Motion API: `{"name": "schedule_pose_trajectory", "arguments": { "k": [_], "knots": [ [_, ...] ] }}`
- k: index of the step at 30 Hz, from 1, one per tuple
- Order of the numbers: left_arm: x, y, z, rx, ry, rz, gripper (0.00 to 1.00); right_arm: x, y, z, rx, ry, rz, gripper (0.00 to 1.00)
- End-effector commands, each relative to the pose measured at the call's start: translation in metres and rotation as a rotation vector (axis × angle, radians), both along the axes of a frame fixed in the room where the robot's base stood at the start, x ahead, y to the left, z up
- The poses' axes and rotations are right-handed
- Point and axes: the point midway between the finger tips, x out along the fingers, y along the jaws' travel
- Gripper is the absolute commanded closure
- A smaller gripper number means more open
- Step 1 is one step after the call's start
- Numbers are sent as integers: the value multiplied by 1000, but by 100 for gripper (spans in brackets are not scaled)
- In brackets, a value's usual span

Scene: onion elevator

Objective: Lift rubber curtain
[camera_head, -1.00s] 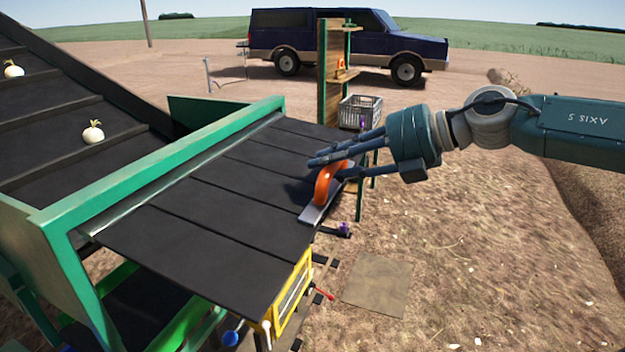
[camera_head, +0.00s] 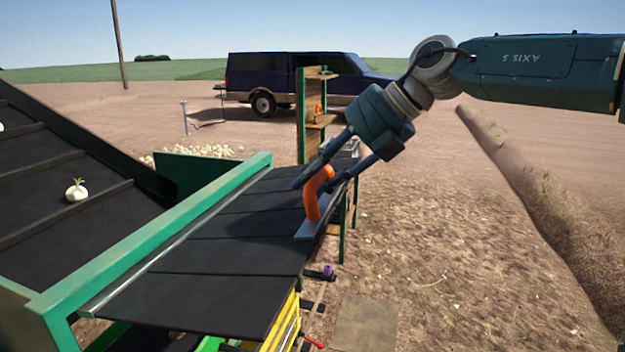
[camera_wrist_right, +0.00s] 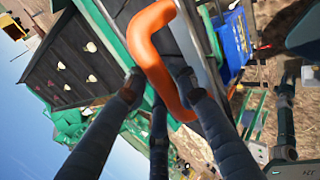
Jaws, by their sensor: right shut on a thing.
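The black rubber curtain (camera_head: 215,262) hangs in strips from the green frame (camera_head: 160,233) and is held out nearly flat, its free edge toward the right. An orange handle (camera_head: 313,196) on a grey metal plate (camera_head: 311,229) sits at its far right edge. My right gripper (camera_head: 318,180) is shut on the orange handle. The handle also shows between the fingers in the right wrist view (camera_wrist_right: 152,50). My left gripper is not in view.
A black conveyor with onions (camera_head: 76,191) slopes up at the left. Bare dirt (camera_head: 440,260) lies open at the right.

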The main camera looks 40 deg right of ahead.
Motion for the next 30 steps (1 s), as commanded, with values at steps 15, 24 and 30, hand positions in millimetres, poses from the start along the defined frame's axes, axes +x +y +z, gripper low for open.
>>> {"name": "schedule_pose_trajectory", "arguments": {
  "k": [15,24,30],
  "knots": [
    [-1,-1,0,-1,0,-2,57,0,0,1,1,-3,0,56],
    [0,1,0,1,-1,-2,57,-16,-14,25,2,-10,-2,56],
    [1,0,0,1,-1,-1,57,-41,-34,55,2,-10,-3,56]
  ]
}}
